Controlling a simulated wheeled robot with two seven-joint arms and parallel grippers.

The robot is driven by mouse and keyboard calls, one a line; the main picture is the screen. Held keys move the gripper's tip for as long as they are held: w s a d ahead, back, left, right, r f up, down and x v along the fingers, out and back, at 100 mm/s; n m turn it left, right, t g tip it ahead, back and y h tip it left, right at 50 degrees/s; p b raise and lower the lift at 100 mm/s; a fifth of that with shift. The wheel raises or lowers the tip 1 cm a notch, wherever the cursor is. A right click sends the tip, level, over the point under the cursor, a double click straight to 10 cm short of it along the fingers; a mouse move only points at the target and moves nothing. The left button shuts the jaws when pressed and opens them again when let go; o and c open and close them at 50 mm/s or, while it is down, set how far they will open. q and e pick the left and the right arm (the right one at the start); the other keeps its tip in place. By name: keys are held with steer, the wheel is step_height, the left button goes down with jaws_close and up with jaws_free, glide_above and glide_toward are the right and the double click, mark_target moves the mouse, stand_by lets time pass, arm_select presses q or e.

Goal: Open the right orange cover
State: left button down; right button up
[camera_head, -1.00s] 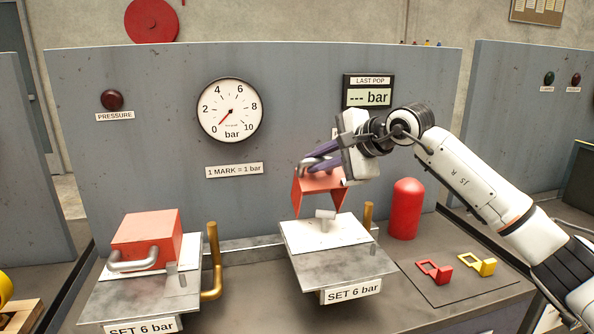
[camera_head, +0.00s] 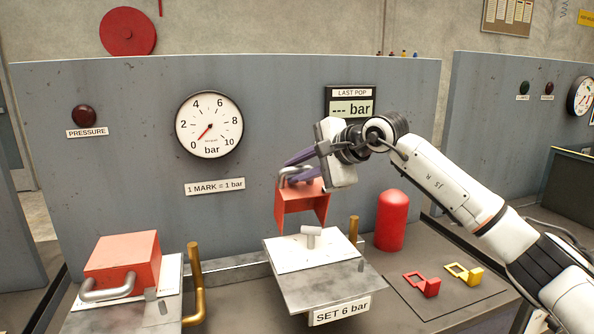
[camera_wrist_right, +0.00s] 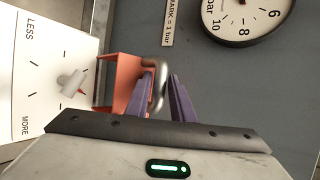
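The right orange cover (camera_head: 302,203) is swung up behind the right white plate (camera_head: 330,256), its hollow side facing the front. A small light-grey knob (camera_head: 311,233) on that plate is uncovered. My right gripper (camera_head: 292,172) is at the cover's top, with its purple fingers either side of the grey handle. In the right wrist view the fingers (camera_wrist_right: 162,100) close around the handle (camera_wrist_right: 163,70), and the orange cover (camera_wrist_right: 122,80) is beside them. The left orange cover (camera_head: 122,260) sits down on its own plate. My left gripper is out of view.
A brass pipe (camera_head: 353,229) rises beside the right plate. A red cylinder (camera_head: 392,220) stands to its right, with red (camera_head: 424,285) and yellow (camera_head: 465,274) tags on a dark mat. A grey panel with a gauge (camera_head: 209,125) stands behind.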

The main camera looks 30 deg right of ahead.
steer(key=shift+s+d+r, duration=0.1)
steer(key=shift+s, duration=0.1)
steer(key=b+v, duration=0.2)
steer(key=v, duration=0.7)
steer(key=shift+s+r, duration=0.3)
